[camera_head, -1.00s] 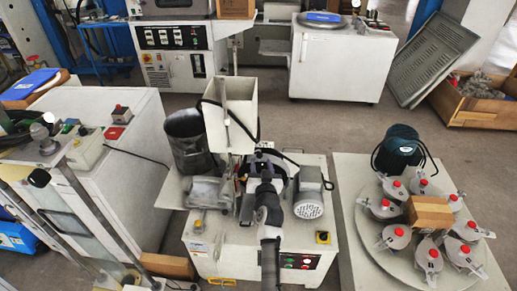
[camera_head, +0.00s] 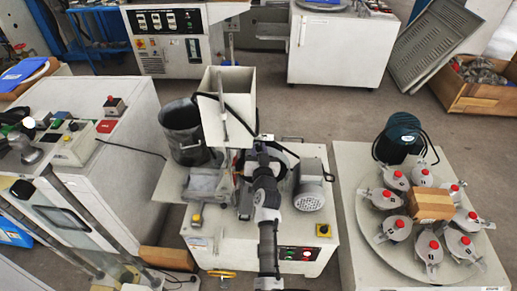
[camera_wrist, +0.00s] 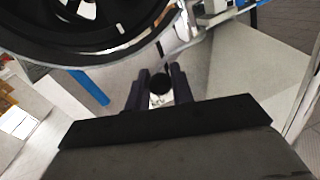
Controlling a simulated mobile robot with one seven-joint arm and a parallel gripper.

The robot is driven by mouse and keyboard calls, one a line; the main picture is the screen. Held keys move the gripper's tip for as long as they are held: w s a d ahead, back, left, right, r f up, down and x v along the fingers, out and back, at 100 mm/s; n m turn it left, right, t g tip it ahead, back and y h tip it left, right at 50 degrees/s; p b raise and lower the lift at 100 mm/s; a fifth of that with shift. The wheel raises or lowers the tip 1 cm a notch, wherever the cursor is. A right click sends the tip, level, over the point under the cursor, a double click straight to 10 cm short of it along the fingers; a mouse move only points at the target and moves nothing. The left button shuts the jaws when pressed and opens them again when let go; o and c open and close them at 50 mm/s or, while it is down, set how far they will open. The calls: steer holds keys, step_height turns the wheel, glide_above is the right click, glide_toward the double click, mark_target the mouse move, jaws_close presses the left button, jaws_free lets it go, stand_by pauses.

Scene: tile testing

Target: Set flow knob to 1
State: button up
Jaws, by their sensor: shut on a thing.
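The machine with the hopper (camera_head: 226,105) stands in the middle of the head view, above a light cabinet (camera_head: 222,245). My arm reaches up to it, and my gripper is at its upper part, mostly hidden there by my own wrist. In the wrist view my gripper (camera_wrist: 158,90) has its two dark fingers on either side of a small round black knob (camera_wrist: 160,82), which I take for the flow knob. The fingers are shut on it. I cannot read any scale or number on the knob.
A large black round rim (camera_wrist: 85,35) is close to my gripper in the wrist view. In the head view a grey motor (camera_head: 309,190) sits right of my arm and a black bucket (camera_head: 186,135) left of it. A table with a round plate (camera_head: 385,240) stands to the right.

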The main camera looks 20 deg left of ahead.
jaws_close()
steer(key=shift+w+d+f+b, duration=0.15)
steer(key=shift+d+b, duration=0.25)
steer(key=shift+b, duration=0.35)
steer(key=shift+d+r, duration=0.2)
steer(key=shift+d, duration=0.05)
steer(key=o, duration=0.7)
jaws_free()
steer(key=shift+c, duration=0.2)
steer(key=shift+a, duration=0.1)
